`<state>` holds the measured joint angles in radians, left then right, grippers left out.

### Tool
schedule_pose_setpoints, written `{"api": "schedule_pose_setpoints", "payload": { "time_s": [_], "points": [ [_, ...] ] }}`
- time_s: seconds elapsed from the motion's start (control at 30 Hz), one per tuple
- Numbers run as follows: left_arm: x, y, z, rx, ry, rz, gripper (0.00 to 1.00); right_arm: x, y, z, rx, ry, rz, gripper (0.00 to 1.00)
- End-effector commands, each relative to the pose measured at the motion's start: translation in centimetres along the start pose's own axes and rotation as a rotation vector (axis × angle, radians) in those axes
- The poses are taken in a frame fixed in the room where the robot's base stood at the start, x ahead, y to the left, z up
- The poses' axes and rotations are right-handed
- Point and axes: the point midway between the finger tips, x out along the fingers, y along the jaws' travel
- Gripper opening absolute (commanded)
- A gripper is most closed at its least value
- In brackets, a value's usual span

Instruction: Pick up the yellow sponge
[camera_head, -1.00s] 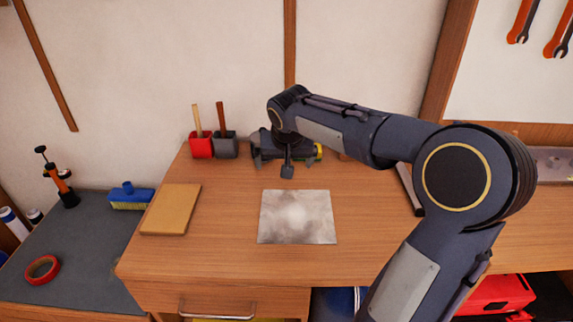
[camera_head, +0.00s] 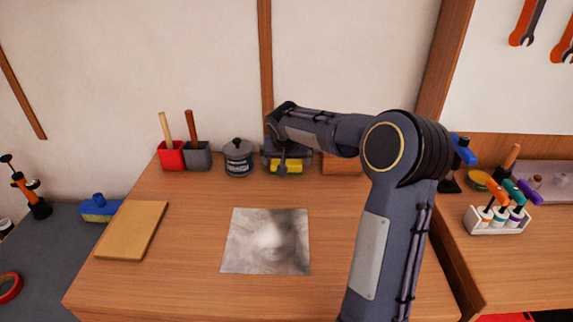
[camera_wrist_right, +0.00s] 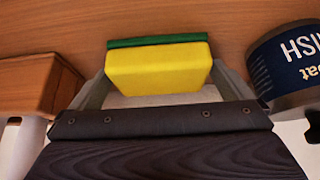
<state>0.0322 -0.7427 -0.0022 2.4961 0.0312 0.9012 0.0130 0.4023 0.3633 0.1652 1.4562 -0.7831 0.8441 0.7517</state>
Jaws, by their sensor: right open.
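The yellow sponge (camera_head: 287,167) with a green side lies near the back of the wooden desk, partly hidden by my right gripper in the head view. In the right wrist view the sponge (camera_wrist_right: 158,68) sits between the two fingers of my right gripper (camera_wrist_right: 160,90), its green layer on the far side. The gripper is open, with a finger on each side of the sponge. Whether the fingers touch it I cannot tell. My left gripper does not show.
A grey tin (camera_head: 238,158) stands close left of the sponge, and a wooden block (camera_head: 341,164) close right. Red and grey holders (camera_head: 171,156) with handles stand further left. A metal plate (camera_head: 266,241) lies in the desk's middle. A tan board (camera_head: 132,230) lies at left.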

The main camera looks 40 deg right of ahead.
Motion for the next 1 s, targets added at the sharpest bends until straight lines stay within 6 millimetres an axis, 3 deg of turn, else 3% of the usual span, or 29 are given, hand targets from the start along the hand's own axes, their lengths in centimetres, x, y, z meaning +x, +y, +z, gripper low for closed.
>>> {"api": "schedule_pose_setpoints", "payload": {
  "time_s": [0.1, 0.4, 0.77, 1.0],
  "points": [
    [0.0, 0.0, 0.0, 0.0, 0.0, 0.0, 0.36, 0.0, 0.0, 0.0, 0.0, 0.0, 0.0, 0.97],
    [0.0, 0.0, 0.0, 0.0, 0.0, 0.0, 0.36, -0.1, 0.0, 0.0, 0.0, -0.001, 0.0, 0.6],
    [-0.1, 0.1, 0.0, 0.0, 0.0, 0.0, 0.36, -0.7, 0.0, -0.3, 0.0, 0.0, 0.0, 0.6],
    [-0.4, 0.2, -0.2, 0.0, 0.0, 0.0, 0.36, -3.9, -0.4, -1.5, -0.002, 0.003, -0.003, 0.6]
  ]
}}
